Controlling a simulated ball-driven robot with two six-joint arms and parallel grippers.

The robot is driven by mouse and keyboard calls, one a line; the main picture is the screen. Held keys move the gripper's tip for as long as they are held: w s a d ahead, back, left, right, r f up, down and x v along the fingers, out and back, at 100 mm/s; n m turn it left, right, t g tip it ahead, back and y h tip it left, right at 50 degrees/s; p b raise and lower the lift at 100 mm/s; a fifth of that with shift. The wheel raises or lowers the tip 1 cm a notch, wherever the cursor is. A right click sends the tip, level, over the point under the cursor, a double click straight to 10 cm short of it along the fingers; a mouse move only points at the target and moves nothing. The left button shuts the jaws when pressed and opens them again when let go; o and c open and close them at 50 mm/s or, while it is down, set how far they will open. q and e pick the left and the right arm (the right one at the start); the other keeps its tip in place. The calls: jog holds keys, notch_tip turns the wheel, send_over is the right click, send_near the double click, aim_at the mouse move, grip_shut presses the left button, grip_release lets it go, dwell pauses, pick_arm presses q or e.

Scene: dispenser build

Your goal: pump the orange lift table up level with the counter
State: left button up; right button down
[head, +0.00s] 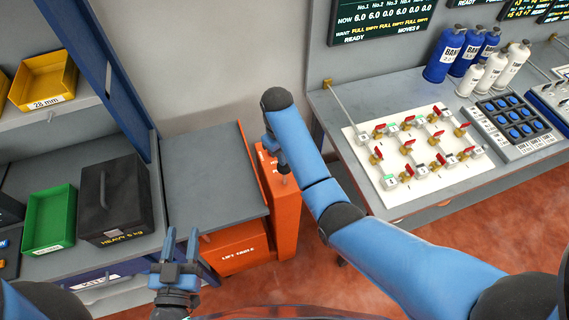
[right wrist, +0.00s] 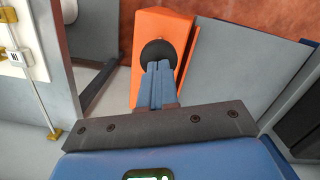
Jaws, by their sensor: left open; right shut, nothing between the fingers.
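The orange lift table (head: 237,250) stands in the middle of the head view with a flat, empty grey top (head: 215,185). Its orange column (head: 283,222) rises at its right side. In the right wrist view a round black knob (right wrist: 158,52) shows against the orange column (right wrist: 172,28). My right gripper (right wrist: 158,72) is shut and empty, its fingertips at the knob; whether they touch it I cannot tell. My left gripper (head: 181,245) is open and empty, in front of the lift table.
The left counter (head: 60,262) holds a black box (head: 115,205) marked heavy and a green bin (head: 48,222), close beside the lift table. A blue post (head: 100,70) stands behind. The right counter (head: 335,110) carries a white valve panel (head: 400,195), bottles and a button box.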

jog(key=shift+w+f, duration=0.2)
jog(key=shift+f, duration=0.2)
jog(key=f+b, duration=0.4)
jog(key=f, duration=0.4)
jog(key=shift+s+b, duration=0.2)
jog(key=shift+b, duration=0.2)
jog(key=shift+w, duration=0.1)
jog(key=shift+w+a+r+b, duration=0.45)
jog(key=shift+w+a+b, duration=0.3)
jog(key=shift+w, duration=0.1)
jog(key=shift+w+a+r, duration=0.15)
jog(key=shift+w+a, duration=0.05)
jog(key=shift+w, duration=0.1)
